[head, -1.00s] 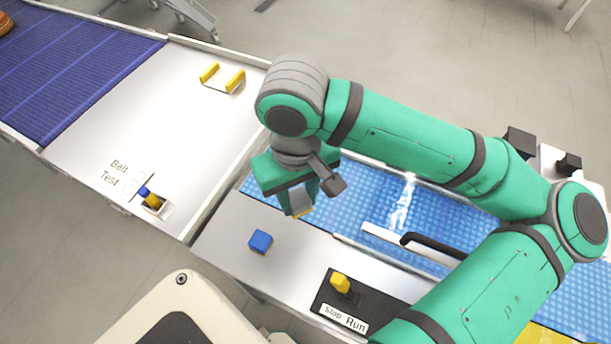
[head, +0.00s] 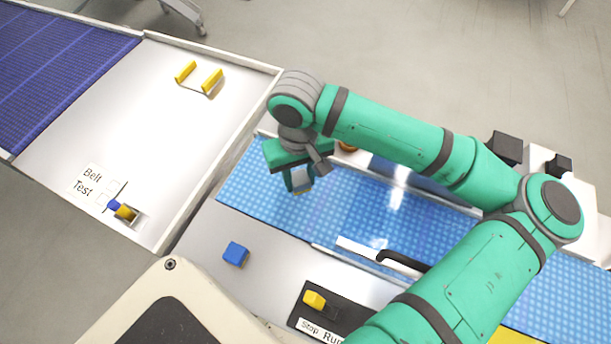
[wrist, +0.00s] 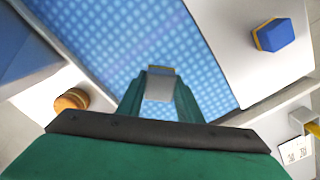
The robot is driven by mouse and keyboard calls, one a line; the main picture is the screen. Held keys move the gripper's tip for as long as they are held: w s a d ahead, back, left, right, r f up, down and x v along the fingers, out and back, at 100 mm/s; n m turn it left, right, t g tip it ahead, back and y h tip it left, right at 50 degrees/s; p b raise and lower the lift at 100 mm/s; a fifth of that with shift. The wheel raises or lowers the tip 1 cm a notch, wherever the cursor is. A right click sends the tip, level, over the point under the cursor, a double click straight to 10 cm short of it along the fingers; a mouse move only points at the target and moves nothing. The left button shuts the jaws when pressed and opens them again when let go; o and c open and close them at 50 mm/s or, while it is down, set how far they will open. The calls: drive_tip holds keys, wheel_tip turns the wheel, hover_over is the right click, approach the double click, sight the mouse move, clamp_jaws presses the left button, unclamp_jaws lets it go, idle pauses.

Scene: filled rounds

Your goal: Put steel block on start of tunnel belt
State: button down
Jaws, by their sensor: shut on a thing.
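The grey steel block (wrist: 160,88) is held between the fingers of my gripper (wrist: 160,98), with a yellow strip at its far end. In the head view, my gripper (head: 300,183) holds the block (head: 302,182) over the near-left end of the light-blue dotted belt (head: 243,186). The belt also fills the middle of the wrist view (wrist: 110,40). I cannot tell whether the block touches the belt. A darker blue see-through panel (head: 400,172) stands partly behind my arm farther along the belt.
A blue block (head: 236,254) sits on the metal ledge beside the belt. A yellow Stop/Run switch (head: 314,299) and a black handle (head: 400,260) are to its right. A metal table with a Belt Test switch (head: 124,212) stands left. A round brown item (wrist: 71,99) lies beyond the belt.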

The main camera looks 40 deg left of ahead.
sight(303, 181)
drive_tip(key=shift+w+a+f, duration=0.1)
drive_tip(key=shift+w+f, duration=0.25)
drive_tip(key=shift+f, duration=0.2)
drive_tip(key=shift+w+f, duration=0.2)
drive_tip(key=shift+f, duration=0.4)
drive_tip(key=shift+w+f, duration=0.15)
drive_tip(key=shift+f, duration=0.75)
drive_tip(key=shift+s+a+f, duration=0.1)
drive_tip(key=shift+s, duration=0.15)
drive_tip(key=shift+f, duration=0.15)
drive_tip(key=c, duration=1.3)
unclamp_jaws()
drive_tip(key=shift+o, duration=0.2)
wheel_tip(303, 181, up, 12)
drive_tip(key=shift+r, duration=0.15)
